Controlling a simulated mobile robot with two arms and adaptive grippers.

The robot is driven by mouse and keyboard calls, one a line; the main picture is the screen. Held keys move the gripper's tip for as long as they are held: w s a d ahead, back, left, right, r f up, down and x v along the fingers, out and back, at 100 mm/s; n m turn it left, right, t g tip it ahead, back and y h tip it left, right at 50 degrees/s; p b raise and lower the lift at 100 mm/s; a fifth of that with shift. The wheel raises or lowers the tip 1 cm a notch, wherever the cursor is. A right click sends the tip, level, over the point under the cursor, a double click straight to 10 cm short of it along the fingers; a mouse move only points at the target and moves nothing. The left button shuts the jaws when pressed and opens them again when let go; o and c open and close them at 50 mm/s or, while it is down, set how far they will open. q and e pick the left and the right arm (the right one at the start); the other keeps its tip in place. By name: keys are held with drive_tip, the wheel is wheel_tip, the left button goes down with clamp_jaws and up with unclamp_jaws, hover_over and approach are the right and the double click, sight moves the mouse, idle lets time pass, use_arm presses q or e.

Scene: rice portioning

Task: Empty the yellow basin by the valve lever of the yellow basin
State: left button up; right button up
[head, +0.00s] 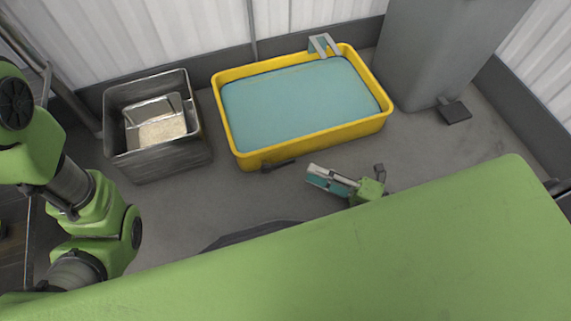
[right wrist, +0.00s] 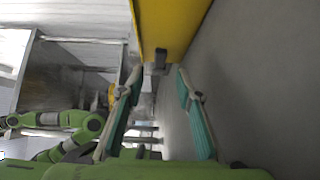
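The yellow basin (head: 313,144) stands on the floor at the back, filled with blue-green liquid (head: 300,100). Its dark valve lever (head: 279,165) sticks out low on its near side. My right gripper (head: 311,173) is just right of the lever and apart from it, pointing left. In the right wrist view its fingers (right wrist: 158,74) are spread with nothing between the pads. The lever (right wrist: 160,58) shows just ahead of the gap between the fingertips, below the yellow basin wall (right wrist: 172,22). My left arm is at the left of the head view; its gripper is out of frame.
A metal bin (head: 160,166) left of the basin holds a smaller metal container with pale grains (head: 162,130). A grey column (head: 425,55) stands right of the basin. A grey bracket (head: 323,44) sits on the basin's back rim.

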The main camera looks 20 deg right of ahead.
sight(288, 164)
drive_tip(key=b+x, duration=0.4)
drive_tip(key=x, duration=0.5)
drive_tip(key=shift+w+a, duration=0.25)
clamp_jaws()
